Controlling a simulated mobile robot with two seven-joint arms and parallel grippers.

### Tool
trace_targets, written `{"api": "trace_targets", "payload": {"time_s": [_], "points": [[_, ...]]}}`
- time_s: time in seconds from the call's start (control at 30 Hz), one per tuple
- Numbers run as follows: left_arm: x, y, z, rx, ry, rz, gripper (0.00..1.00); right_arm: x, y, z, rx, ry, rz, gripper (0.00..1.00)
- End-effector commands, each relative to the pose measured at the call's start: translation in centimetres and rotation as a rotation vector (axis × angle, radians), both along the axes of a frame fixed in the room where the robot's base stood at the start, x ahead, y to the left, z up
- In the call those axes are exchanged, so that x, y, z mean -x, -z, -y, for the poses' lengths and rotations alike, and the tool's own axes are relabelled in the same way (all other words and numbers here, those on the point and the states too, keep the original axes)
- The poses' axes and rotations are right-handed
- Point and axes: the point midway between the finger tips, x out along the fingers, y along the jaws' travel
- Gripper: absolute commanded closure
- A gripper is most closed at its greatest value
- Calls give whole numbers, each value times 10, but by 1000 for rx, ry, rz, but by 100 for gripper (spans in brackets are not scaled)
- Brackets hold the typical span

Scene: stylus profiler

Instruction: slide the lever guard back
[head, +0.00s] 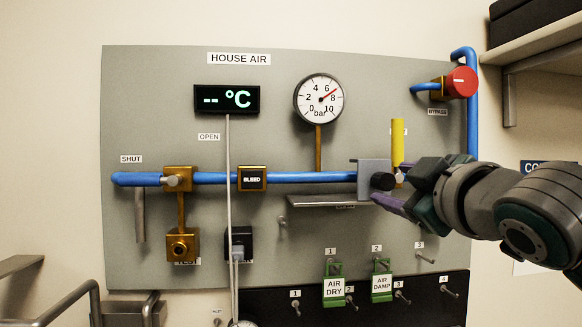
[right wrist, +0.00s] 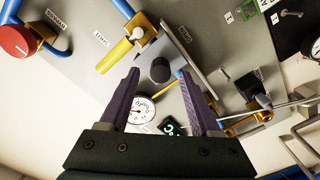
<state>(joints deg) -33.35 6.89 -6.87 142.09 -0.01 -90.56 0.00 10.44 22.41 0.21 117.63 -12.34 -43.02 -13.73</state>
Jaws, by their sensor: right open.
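The lever guard is a grey plate (head: 368,167) on the blue pipe, with a black knob (head: 382,181) facing out. The yellow lever (head: 397,140) stands upright just right of it. My right gripper (head: 391,188) comes in from the right, at the guard. In the right wrist view the black knob (right wrist: 160,70) shows between the fingertips of the open right gripper (right wrist: 159,74), with gaps on both sides. The yellow lever (right wrist: 118,54) lies left of the fingers there. I cannot tell how deep the knob sits between the fingers. My left gripper is not in view.
A grey ledge (head: 320,201) juts out below the pipe, left of the guard. The gauge (head: 319,99) and red bypass knob (head: 462,82) are above. Green lockout tags (head: 334,288) hang below. A pale cord (head: 229,150) hangs before the panel at left.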

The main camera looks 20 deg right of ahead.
Motion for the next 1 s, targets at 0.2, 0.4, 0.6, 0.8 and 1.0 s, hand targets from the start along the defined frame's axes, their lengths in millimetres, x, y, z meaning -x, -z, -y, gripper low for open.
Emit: {"api": "trace_targets", "payload": {"time_s": [0.2, 0.4, 0.6, 0.8, 1.0], "points": [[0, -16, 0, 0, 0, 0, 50, -23, -2, 6, -1, 1, -2, 36], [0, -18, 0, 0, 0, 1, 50, -31, 0, 7, 0, -1, -1, 36], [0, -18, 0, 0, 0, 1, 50, -31, 1, 7, 0, -1, -1, 36], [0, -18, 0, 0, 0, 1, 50, -31, 1, 7, 0, -1, -1, 53], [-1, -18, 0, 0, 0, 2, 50, -31, 1, 7, 0, -1, -1, 76]]}}
